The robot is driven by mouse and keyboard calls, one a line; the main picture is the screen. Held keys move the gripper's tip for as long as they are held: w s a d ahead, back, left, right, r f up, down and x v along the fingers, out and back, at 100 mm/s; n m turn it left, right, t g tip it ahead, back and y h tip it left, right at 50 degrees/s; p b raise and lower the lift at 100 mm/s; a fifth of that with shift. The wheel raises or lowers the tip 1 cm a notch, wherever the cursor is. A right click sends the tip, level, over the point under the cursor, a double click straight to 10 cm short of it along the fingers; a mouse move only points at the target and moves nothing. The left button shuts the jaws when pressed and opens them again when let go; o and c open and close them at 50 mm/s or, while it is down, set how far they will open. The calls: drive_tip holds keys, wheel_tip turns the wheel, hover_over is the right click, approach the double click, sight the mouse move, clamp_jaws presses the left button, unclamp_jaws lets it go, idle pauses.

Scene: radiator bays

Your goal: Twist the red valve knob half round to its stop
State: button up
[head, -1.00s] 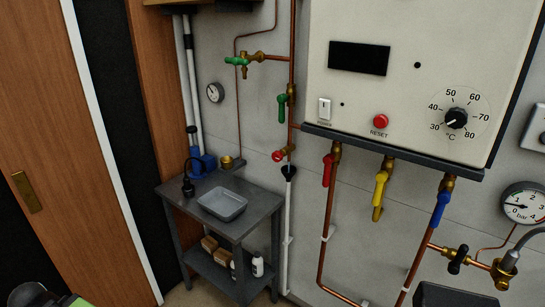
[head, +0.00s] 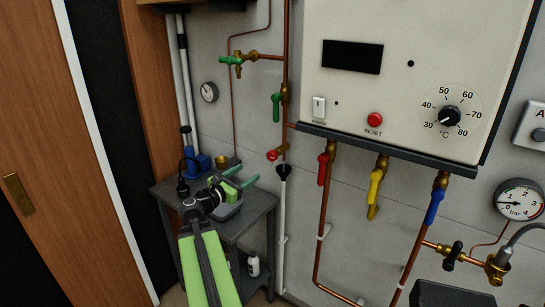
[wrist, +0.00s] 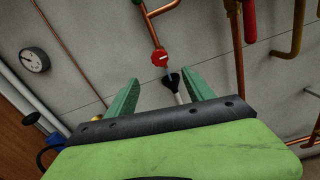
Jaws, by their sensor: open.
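The red valve knob (head: 272,155) is a small round handle on a brass fitting low on the copper pipe, left of the boiler, just above a black funnel. In the wrist view the red knob (wrist: 160,58) shows above and between the two green fingers. My gripper (head: 241,174) is open and empty, over the small grey table, left of and a little below the knob in the head view. The gripper (wrist: 160,92) also shows in the wrist view, its fingers apart and not touching the knob.
The black funnel (head: 283,172) tops a white drain pipe under the knob. A grey tray (head: 229,212) sits on the table (head: 262,204), partly hidden by my arm. A red lever (head: 323,168) hangs to the right, and a green lever (head: 276,106) sits above. A gauge (wrist: 33,60) is at left.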

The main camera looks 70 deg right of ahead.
sight(270, 157)
drive_tip(key=x, duration=1.7)
drive_tip(key=shift+d, duration=0.15)
clamp_jaws()
